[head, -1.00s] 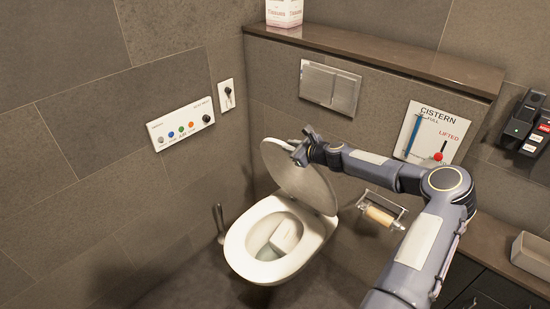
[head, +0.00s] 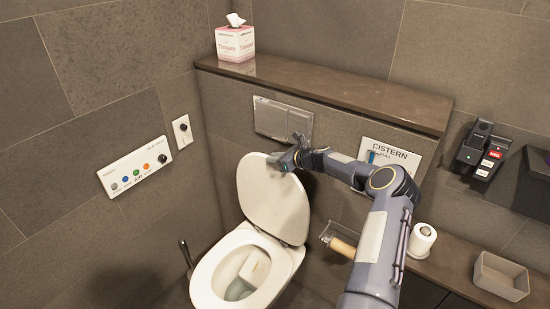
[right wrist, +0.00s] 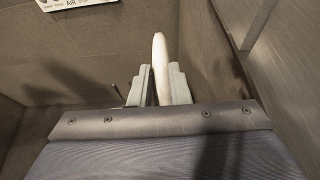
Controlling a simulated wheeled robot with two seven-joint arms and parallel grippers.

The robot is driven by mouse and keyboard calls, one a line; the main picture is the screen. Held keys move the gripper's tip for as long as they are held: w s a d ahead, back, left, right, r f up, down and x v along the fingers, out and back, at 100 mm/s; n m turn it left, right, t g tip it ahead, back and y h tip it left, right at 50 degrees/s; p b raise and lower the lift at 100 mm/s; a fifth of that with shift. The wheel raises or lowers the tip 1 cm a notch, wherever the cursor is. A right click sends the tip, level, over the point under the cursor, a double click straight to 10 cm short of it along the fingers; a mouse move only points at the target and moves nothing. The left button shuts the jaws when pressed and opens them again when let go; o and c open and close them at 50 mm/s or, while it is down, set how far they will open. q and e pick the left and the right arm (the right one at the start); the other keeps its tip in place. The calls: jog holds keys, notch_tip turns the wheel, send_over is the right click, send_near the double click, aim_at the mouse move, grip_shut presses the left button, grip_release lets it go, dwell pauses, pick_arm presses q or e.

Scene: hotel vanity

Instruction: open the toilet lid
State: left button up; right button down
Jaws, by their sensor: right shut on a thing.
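The white toilet (head: 225,268) stands in the corner with its bowl uncovered. Its lid (head: 272,200) is raised, close to upright, leaning toward the back wall. My right gripper (head: 276,163) is at the lid's top edge. In the right wrist view, the lid (right wrist: 160,60) shows edge-on as a thin white strip between the two fingers of the gripper (right wrist: 154,85), which is shut on it. A pale object (head: 255,266) shows inside the bowl. My left gripper is not in view.
A flush plate (head: 283,119) is on the wall behind the lid, below a ledge (head: 330,92) with a tissue box (head: 235,42). A paper roll holder (head: 342,243) is right of the toilet. A toilet brush (head: 186,254) stands left. A button panel (head: 135,166) is on the left wall.

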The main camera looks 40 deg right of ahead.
jog(key=shift+a+f, duration=0.15)
jog(key=shift+f, duration=0.05)
jog(key=c, duration=1.4)
grip_release()
jog(key=shift+o, duration=0.2)
jog(key=shift+r, duration=0.1)
jog(key=shift+s+d, duration=0.2)
jog(key=shift+d, duration=0.05)
jog(key=shift+b+v, duration=0.85)
jog(key=shift+v, duration=2.75)
jog(key=shift+a+r, duration=0.1)
